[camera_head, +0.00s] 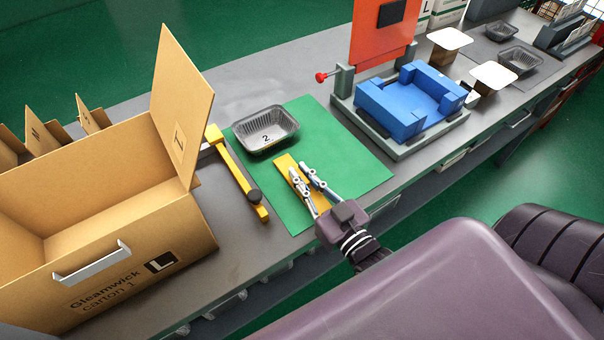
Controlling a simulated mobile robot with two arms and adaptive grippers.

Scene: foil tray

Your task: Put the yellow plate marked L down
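The yellow plate (285,164) is over the front left part of the green mat (355,170), just in front of the foil tray. Its L mark does not show. My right gripper (298,169) is over the plate, with its fingers along it and partly covering it. The fingertips stand a little apart with yellow between them; whether they grip a part of the plate is hidden. I cannot tell if the plate touches the mat. My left gripper is not in view.
A foil tray marked 2 (265,143) stands on the mat. A yellow bar (236,172) runs along the mat's left side, beside a large open carton (130,262). A blue fixture (405,112) with an orange-red panel (383,38) stands to the right. The mat's right part is clear.

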